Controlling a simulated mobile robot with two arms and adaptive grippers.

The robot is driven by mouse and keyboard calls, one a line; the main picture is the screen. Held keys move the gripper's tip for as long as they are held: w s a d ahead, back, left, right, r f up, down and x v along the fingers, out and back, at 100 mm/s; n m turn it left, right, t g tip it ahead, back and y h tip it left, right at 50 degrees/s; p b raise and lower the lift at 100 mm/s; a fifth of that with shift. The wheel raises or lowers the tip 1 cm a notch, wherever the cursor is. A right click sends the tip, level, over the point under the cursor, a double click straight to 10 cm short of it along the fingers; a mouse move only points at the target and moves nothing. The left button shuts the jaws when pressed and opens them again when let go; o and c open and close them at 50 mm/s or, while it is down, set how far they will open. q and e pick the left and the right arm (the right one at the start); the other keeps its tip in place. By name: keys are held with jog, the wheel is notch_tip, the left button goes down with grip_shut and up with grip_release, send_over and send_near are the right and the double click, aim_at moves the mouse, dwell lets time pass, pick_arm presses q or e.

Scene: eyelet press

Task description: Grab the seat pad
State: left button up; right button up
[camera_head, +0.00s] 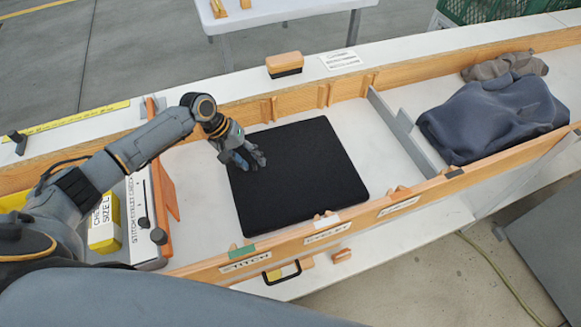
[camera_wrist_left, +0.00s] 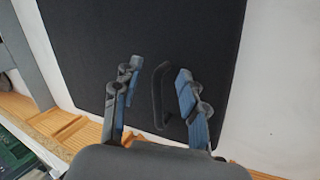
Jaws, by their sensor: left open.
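The seat pad (camera_head: 305,180) is a flat black square lying in the middle bay of the wooden-sided trough. It also fills the upper middle of the left wrist view (camera_wrist_left: 205,35). A dark loop-shaped handle (camera_wrist_left: 157,97) shows against the pad there. My left gripper (camera_head: 250,162) is open over the pad's back left part. In the left wrist view its blue-tipped fingers (camera_wrist_left: 158,72) stand either side of the handle, apart from it. I cannot tell the exact height of the fingertips above the pad. My right gripper is not in view.
Wooden rails (camera_head: 320,238) run along both sides of the trough. A grey divider (camera_head: 408,135) stands right of the pad, with dark grey cloth (camera_head: 490,118) beyond it. A yellow box (camera_head: 104,225) and an orange flap (camera_head: 165,188) are at left. An orange-topped block (camera_head: 285,64) sits behind.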

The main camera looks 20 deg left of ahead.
pick_arm(q)
grip_shut()
dwell(0.4)
